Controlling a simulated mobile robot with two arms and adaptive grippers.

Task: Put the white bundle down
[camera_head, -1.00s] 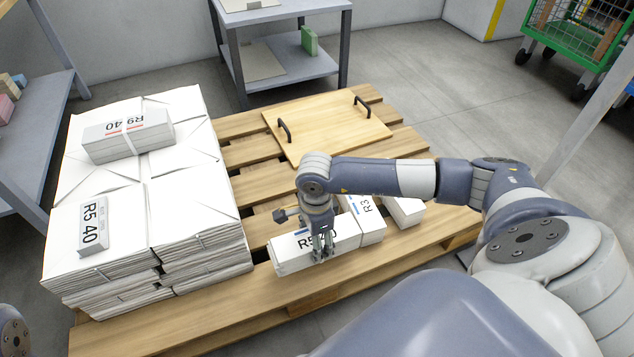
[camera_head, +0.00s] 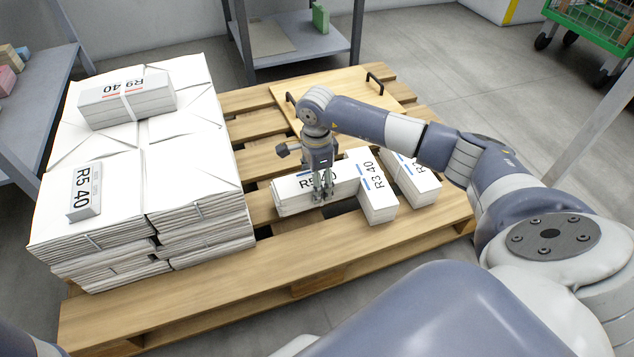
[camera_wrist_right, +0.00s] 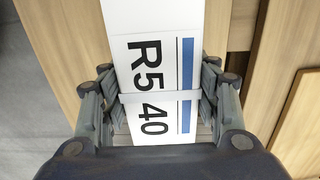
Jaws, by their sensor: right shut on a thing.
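The white bundle (camera_head: 292,198), printed R5 40 with a blue stripe, is in my right gripper (camera_head: 323,196). The gripper points down and is shut across the bundle's sides. In the right wrist view the bundle (camera_wrist_right: 125,20) lies lengthwise between the fingers (camera_wrist_right: 155,90), with the strap crossing between them. The bundle is level, low over the wooden pallet (camera_head: 210,300); whether its underside touches the slats I cannot tell. My left gripper is out of view.
Bundle R3 40 (camera_head: 374,205) is close to the right of the held bundle, with another bundle (camera_head: 415,185) beyond. Tall paper stacks (camera_head: 190,210) fill the pallet's left side, carrying bundles R9 40 (camera_head: 126,100) and R5 40 (camera_head: 85,192). A wooden board with handles (camera_head: 345,85) lies behind.

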